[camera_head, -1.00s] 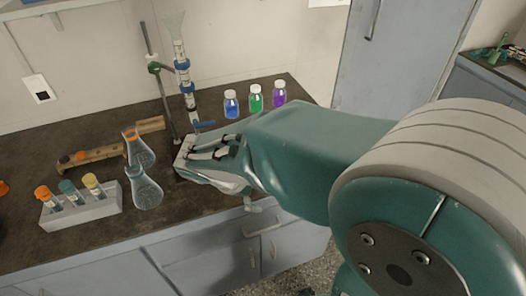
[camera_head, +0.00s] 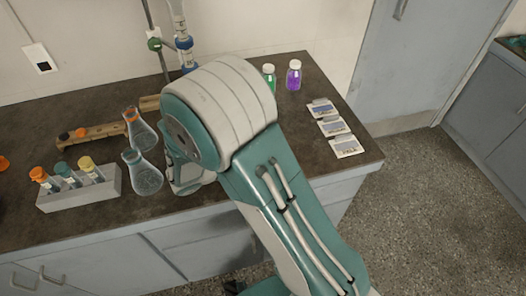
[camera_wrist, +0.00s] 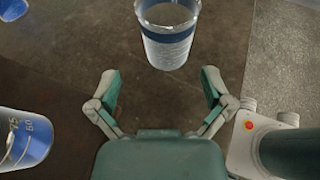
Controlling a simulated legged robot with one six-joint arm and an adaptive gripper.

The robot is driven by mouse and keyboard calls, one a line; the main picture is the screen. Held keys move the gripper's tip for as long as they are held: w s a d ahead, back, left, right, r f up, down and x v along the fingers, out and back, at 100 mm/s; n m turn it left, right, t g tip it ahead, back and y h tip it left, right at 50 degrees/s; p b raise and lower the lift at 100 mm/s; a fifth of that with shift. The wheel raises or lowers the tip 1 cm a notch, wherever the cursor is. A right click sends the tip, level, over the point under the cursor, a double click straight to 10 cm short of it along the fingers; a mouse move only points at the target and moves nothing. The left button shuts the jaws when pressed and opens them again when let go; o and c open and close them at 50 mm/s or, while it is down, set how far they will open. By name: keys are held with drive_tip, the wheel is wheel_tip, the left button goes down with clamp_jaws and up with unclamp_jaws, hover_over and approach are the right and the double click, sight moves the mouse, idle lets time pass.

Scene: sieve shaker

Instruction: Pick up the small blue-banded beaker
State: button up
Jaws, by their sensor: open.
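A clear beaker (camera_wrist: 168,40) with a dark blue band near its rim stands on the dark bench top at the top centre of the wrist view. Its upper rim is cut by the picture edge. My gripper (camera_wrist: 160,88) is open and empty, with its two teal fingers spread. The beaker is ahead of the fingertips, close to their midline and not between them. In the head view my arm hides this beaker and most of my gripper.
A vessel holding blue (camera_wrist: 22,140) stands left of my gripper. In the head view, a teal-collared flask (camera_head: 143,175), an orange-collared flask (camera_head: 139,130) and a tube rack (camera_head: 80,192) stand left of my arm.

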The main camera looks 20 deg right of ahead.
drive_tip(key=x, duration=0.4)
drive_tip(key=s+x, duration=0.1)
drive_tip(key=x, duration=0.1)
drive_tip(key=shift+w+d, duration=0.15)
drive_tip(key=shift+d, duration=0.15)
drive_tip(key=shift+w+d+f, duration=0.2)
drive_tip(key=shift+w+d, duration=0.05)
drive_tip(key=shift+a, duration=0.1)
drive_tip(key=shift+d, duration=0.2)
drive_tip(key=c, duration=1.1)
